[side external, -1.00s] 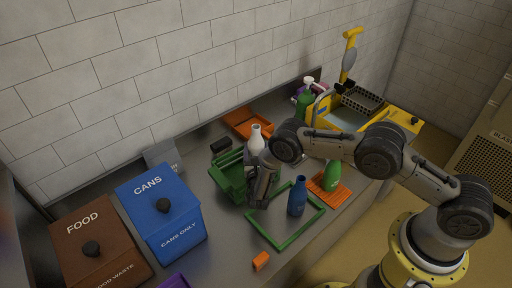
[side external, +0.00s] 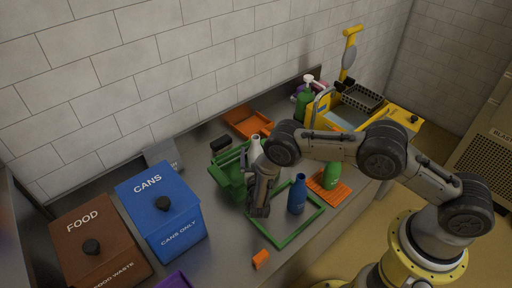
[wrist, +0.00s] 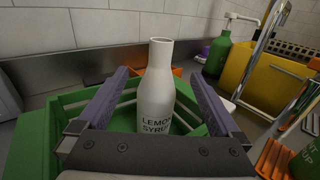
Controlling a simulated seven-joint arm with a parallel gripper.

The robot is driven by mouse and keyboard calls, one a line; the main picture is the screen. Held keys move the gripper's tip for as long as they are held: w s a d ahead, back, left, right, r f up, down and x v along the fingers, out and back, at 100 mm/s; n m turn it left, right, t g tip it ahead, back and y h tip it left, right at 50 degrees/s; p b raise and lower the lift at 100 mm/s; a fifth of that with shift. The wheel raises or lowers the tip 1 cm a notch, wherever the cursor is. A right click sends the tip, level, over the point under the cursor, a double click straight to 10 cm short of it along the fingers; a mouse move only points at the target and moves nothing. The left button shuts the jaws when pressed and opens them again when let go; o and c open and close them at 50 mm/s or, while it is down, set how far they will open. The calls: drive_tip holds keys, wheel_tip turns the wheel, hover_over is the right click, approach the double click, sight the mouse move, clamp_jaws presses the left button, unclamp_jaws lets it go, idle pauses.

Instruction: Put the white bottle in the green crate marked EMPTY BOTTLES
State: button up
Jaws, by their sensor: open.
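The white bottle (wrist: 155,92) stands upright between the two fingers of my gripper (wrist: 157,78) in the wrist view, with a gap on each side. Its label reads LEMON SYRUP. Slats of the green crate (wrist: 70,98) show behind and beside the bottle, which appears to be inside the crate; its base is hidden by my gripper. In the side view the crate (side external: 229,176) sits on the counter, and only the upper part of the white bottle (side external: 255,145) shows behind my arm. The crate's marking is not readable.
A green bottle (side external: 332,174) stands on an orange mat (side external: 338,193). A blue CANS bin (side external: 170,225) and brown FOOD bin (side external: 92,225) are left. An orange tray (side external: 245,122) lies behind.

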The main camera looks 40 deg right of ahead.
drive_tip(key=v, duration=0.8)
drive_tip(key=shift+r, duration=0.15)
drive_tip(key=d+r+m+g+h, duration=0.2)
drive_tip(key=d+r+m+g, duration=0.15)
drive_tip(key=r, duration=0.35)
drive_tip(key=d+r+m+g+h, duration=0.1)
drive_tip(key=d+r+m+g, duration=0.25)
drive_tip(key=r, duration=0.25)
drive_tip(key=s+d+r+m+g+y, duration=0.2)
drive_tip(key=s+d+r+m+g, duration=0.4)
drive_tip(key=s+r+m, duration=0.5)
drive_tip(key=s+a+r+m+t+y, duration=0.2)
drive_tip(key=s+r+m+y, duration=0.3)
drive_tip(key=s, duration=0.5)
drive_tip(key=s+a+r+m+t+y, duration=0.2)
drive_tip(key=s+a+r+m+y, duration=0.2)
drive_tip(key=s, duration=0.7)
wheel_tip(320, 180, up, 2)
drive_tip(key=m+y, duration=0.1)
drive_tip(key=y, duration=0.2)
drive_tip(key=shift+s+a+t, duration=0.15)
drive_tip(key=shift+s+t, duration=0.1)
drive_tip(key=shift+t, duration=0.05)
